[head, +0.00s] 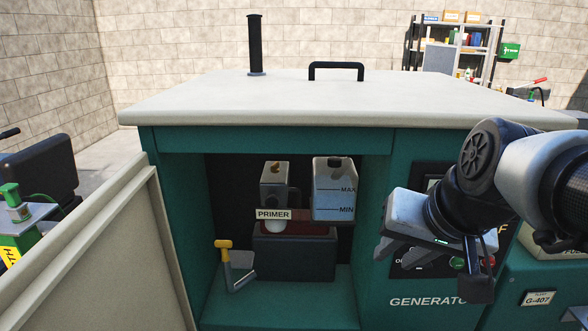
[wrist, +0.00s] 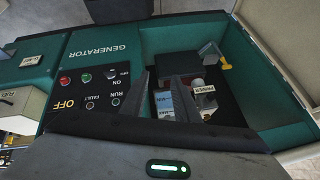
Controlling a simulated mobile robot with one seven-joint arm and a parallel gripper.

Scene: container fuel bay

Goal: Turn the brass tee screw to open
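A small brass-coloured piece (head: 274,169) shows on top of the beige block behind the PRIMER label (head: 273,214), inside the open bay of the green generator cabinet; it is too small for me to tell its shape or angle. A yellow-topped grey lever (head: 224,244) stands at the bay's front left, and it also shows in the wrist view (wrist: 225,63). My gripper (head: 431,272) is open and empty in front of the control panel, right of the bay. In the wrist view its two fingers (wrist: 168,88) stand apart, pointing toward the cabinet.
A blue-filled tank (head: 334,192) marked MAX and MIN hangs right of the beige block. A dark box (head: 294,256) sits below. The cabinet's pale top (head: 330,98) overhangs the bay. An open door panel (head: 105,255) stands at left. The bay's front floor is mostly clear.

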